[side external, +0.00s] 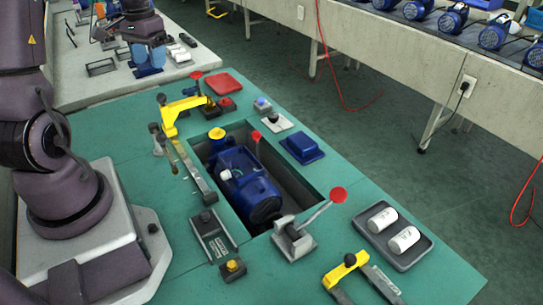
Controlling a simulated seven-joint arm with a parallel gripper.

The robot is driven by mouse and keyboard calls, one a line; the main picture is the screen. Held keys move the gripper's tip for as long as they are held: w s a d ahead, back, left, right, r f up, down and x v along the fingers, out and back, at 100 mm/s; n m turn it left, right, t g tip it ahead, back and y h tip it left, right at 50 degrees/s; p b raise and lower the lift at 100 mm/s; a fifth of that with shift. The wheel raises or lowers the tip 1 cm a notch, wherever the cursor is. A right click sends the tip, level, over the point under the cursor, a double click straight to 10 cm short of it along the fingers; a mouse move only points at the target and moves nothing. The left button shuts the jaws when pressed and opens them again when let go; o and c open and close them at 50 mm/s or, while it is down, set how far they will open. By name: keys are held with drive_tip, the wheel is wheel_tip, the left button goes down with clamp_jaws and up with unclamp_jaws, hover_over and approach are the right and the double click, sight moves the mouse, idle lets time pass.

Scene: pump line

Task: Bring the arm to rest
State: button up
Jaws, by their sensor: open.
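My gripper (146,55) is at the top left, held high near the pale side bench. The jaws are small in this view, and blue shapes show around them. It appears open, and nothing can be made out between its fingers. A blue pump (246,183) with a yellow cap lies in the rectangular recess of the green work table (330,262), well apart from my gripper.
Around the recess stand a red-knobbed lever (295,240), yellow-handled clamps (180,112), a blue tray (302,147), a red tray (223,83) and a dark tray (428,245) with two white cylinders. A conveyor (430,55) carries several blue pumps at the back right.

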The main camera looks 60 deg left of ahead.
drive_tip(key=s+d+r+m+t, duration=0.1)
drive_tip(key=d+r+m+t, duration=0.2)
drive_tip(key=d, duration=1.2)
drive_tip(key=s+d+r+m+t, duration=0.2)
drive_tip(key=d+r, duration=0.6)
drive_tip(key=d, duration=0.7)
drive_tip(key=shift+m+t, duration=0.4)
